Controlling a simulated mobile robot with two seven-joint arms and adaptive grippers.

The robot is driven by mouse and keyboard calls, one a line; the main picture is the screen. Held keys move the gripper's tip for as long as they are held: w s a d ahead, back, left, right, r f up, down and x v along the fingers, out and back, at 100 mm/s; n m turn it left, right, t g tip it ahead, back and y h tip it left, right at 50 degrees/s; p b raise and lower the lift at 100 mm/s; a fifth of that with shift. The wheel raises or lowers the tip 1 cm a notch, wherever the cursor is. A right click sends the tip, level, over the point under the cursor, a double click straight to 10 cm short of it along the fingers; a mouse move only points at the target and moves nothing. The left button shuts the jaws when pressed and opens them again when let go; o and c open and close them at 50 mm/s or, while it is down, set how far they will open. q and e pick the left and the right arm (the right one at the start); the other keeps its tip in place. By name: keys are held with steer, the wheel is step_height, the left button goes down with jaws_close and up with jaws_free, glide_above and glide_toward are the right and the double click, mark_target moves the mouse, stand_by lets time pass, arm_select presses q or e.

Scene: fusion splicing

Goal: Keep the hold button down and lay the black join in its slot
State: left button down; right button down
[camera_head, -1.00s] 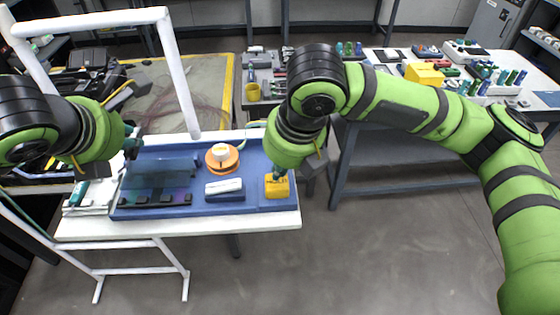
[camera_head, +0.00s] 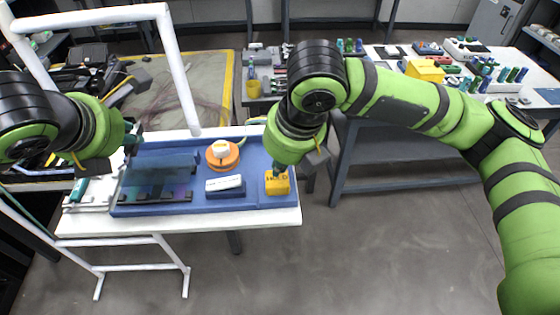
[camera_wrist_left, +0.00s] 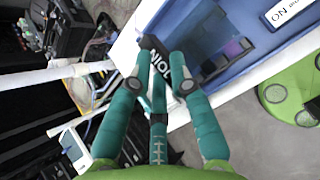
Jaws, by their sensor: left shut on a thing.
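My left gripper (camera_head: 132,138) is at the left end of the blue tray. In the left wrist view its teal fingers (camera_wrist_left: 159,82) are shut on the black join (camera_wrist_left: 155,60), which carries white lettering. The join is held in the air over the white table edge, beside the tray, and is mostly hidden in the head view. A dark strip with coloured squares (camera_head: 155,198) lies on the tray; I cannot make out which part is the slot. My right gripper (camera_head: 278,168) is on top of the yellow hold button (camera_head: 277,186); its fingers are too small and covered to judge.
The blue tray (camera_head: 240,148) also carries an orange disc (camera_head: 222,156) and a small white-topped blue block (camera_head: 225,186). A white frame post (camera_head: 180,75) rises behind the tray, close to my left arm. A yellow-edged bench (camera_head: 232,85) stands behind.

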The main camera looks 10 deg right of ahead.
mark_target(153, 181)
steer(key=shift+f, duration=0.1)
stand_by(0.3)
steer(key=shift+f, duration=2.1)
arm_select(q)
steer(key=shift+f, duration=4.55)
steer(key=shift+f, duration=0.15)
steer(key=shift+f, duration=0.75)
steer(key=shift+f, duration=0.75)
steer(key=c, duration=1.1)
jaws_free()
steer(key=shift+c, duration=0.5)
